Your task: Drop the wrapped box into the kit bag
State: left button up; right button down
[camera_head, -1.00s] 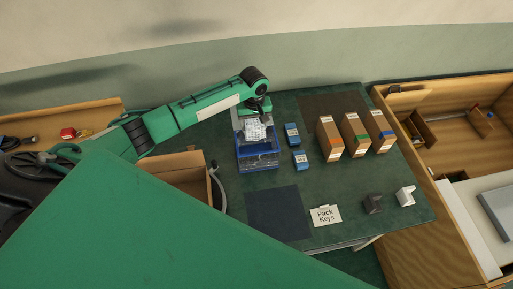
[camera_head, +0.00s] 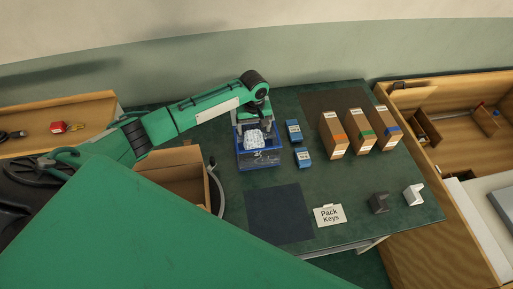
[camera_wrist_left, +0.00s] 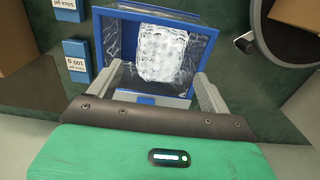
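The wrapped box (camera_head: 254,136) is a whitish bubble-wrapped block. It also shows in the left wrist view (camera_wrist_left: 161,53), inside the outline of the kit bag's blue rim. The kit bag (camera_head: 259,160) is a clear, blue-edged container on the green table; its rim shows in the left wrist view (camera_wrist_left: 205,45). My left gripper (camera_head: 254,124) is over the bag, pointing down. Its fingers (camera_wrist_left: 155,82) are spread, with gaps on both sides of the wrapped box. How deep the box sits is hard to tell. My right gripper is not in view.
Two small blue boxes (camera_head: 303,157) stand right of the bag, and three brown cartons (camera_head: 361,131) further right. An open cardboard box (camera_head: 181,176) is at left. A dark mat (camera_head: 279,214) and a "Pack Keys" card (camera_head: 330,215) lie in front.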

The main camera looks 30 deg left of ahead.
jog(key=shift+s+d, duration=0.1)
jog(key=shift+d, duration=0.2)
pick_arm(q)
jog(key=shift+r, duration=0.1)
jog(key=shift+r, duration=0.3)
notch_tip(320, 180, up, 13)
jog(key=b, duration=0.3)
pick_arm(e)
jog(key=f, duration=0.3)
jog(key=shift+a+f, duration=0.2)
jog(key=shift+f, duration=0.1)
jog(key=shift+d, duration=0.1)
